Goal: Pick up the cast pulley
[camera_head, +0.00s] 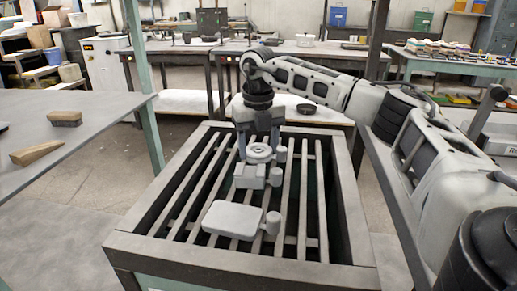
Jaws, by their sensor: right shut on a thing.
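The cast pulley (260,152) is a small round grey casting with a raised hub. It is at the middle of the slatted grate (184,205), with a short cylindrical stub at its right. My right gripper (259,146) comes down from above and is shut on the pulley, its fingers at either side. Whether the pulley touches the slats is hard to tell. A blocky casting (249,177) is just in front of the pulley, and a flat rounded plate casting (232,219) lies nearer on the slats. My left gripper is out of view.
The grate has a raised dark frame (240,262) around it. A grey table (80,105) at the left holds a brush (65,118) and a wooden wedge (37,153). Workbenches line the back.

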